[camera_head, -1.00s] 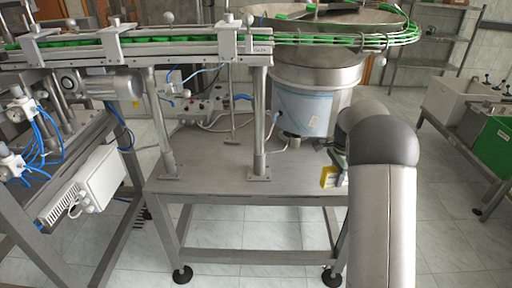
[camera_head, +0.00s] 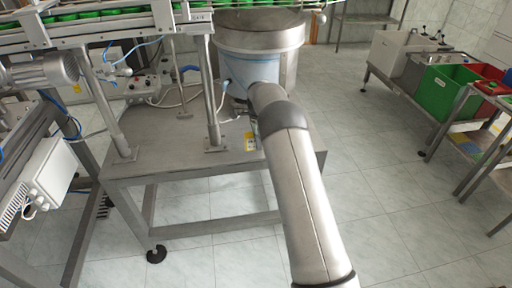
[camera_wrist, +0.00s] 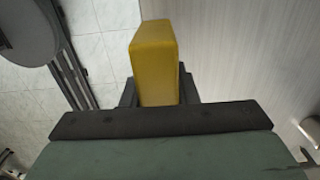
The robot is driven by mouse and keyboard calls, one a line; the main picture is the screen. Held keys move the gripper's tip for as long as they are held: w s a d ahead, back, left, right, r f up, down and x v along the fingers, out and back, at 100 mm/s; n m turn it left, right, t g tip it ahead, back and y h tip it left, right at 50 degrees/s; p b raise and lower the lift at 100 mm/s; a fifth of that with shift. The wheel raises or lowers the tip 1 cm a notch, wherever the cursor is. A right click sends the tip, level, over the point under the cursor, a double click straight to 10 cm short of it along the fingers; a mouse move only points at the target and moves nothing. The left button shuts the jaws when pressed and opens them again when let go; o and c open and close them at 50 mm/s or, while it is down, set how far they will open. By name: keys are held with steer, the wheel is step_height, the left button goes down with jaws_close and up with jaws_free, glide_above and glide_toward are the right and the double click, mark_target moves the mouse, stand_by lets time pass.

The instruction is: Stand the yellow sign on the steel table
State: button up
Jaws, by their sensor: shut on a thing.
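The yellow sign (camera_wrist: 155,62) stands out between the fingers of my gripper (camera_wrist: 158,92) in the wrist view, as a narrow yellow block. My gripper is shut on it. In the head view a small yellow and pale part of the sign (camera_head: 250,141) shows beside my arm, over the right part of the steel table (camera_head: 165,167) near its front edge. My arm hides the gripper there. The steel table's grey top (camera_wrist: 245,50) fills the right of the wrist view. I cannot tell whether the sign touches it.
A feeder bowl drum (camera_head: 258,45) stands at the back of the table. Conveyor posts (camera_head: 209,100) rise from the top at left, with a control box (camera_head: 146,86) behind. The front left of the tabletop is clear. Green (camera_head: 448,90) and red bins stand at far right.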

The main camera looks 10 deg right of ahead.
steer(key=shift+w+a+f, duration=0.15)
steer(key=shift+f, duration=0.05)
steer(key=shift+w+a+f, duration=0.1)
steer(key=shift+a+f, duration=0.1)
steer(key=shift+f, duration=1.7)
steer(key=o, duration=1)
steer(key=shift+p, duration=0.3)
step_height(320, 180, up, 12)
steer(key=shift+r+b, duration=0.15)
steer(key=shift+b, duration=0.25)
